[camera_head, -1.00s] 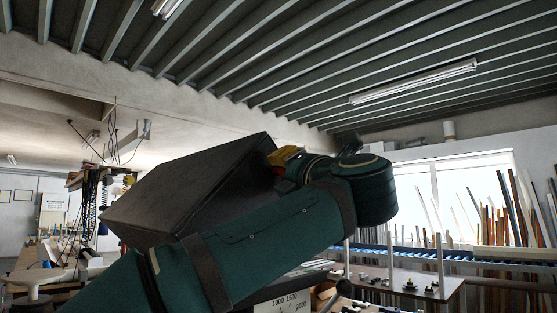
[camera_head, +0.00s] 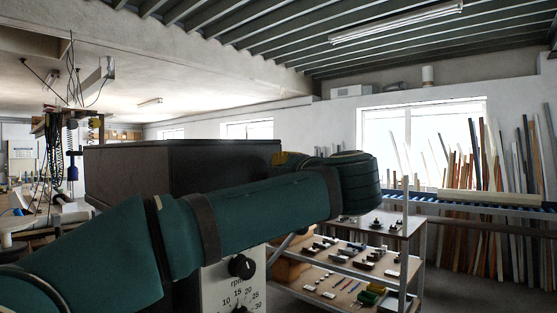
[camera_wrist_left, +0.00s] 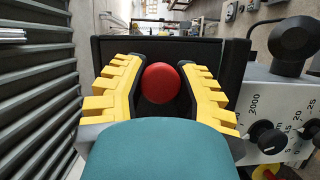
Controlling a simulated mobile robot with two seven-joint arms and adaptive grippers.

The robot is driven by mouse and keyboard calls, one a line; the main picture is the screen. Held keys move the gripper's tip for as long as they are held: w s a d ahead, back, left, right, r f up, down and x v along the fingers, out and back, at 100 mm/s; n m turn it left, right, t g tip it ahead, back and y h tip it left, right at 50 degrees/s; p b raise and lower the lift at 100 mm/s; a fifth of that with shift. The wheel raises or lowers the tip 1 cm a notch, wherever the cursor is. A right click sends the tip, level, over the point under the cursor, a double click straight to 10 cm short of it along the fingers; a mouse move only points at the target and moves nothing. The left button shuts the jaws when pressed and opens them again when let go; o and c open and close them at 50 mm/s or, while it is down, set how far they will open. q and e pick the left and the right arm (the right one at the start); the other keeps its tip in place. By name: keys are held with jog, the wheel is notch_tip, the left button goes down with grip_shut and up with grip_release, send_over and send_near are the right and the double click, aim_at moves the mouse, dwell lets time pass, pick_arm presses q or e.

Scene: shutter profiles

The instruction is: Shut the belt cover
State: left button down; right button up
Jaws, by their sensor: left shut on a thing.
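The belt cover (camera_head: 180,165) is a large dark box-like cover in the middle of the head view. Its top edge looks about level, and my left arm hides its lower part. My left gripper (camera_wrist_left: 160,72) has yellow ridged fingers, closed around a round red knob (camera_wrist_left: 160,84) in the left wrist view. The cover's dark surface (camera_wrist_left: 118,47) shows behind the knob. My right gripper is not in view.
A white control panel with an rpm dial (camera_head: 242,266) is just below my left arm; its knobs also show in the wrist view (camera_wrist_left: 266,137). A shelf rack with small tools (camera_head: 360,258) stands to the right. Long strips lean on the wall behind.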

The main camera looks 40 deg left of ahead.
pick_arm(q)
jog(key=shift+w+f+m, duration=0.1)
jog(key=shift+f+m, duration=0.2)
jog(key=shift+f, duration=0.2)
jog(key=shift+f, duration=0.1)
jog(key=c, duration=0.6)
grip_release()
jog(key=shift+d, duration=0.1)
jog(key=shift+d, duration=0.25)
jog(key=v, duration=1.1)
jog(key=shift+s, duration=0.3)
jog(key=shift+d, duration=0.1)
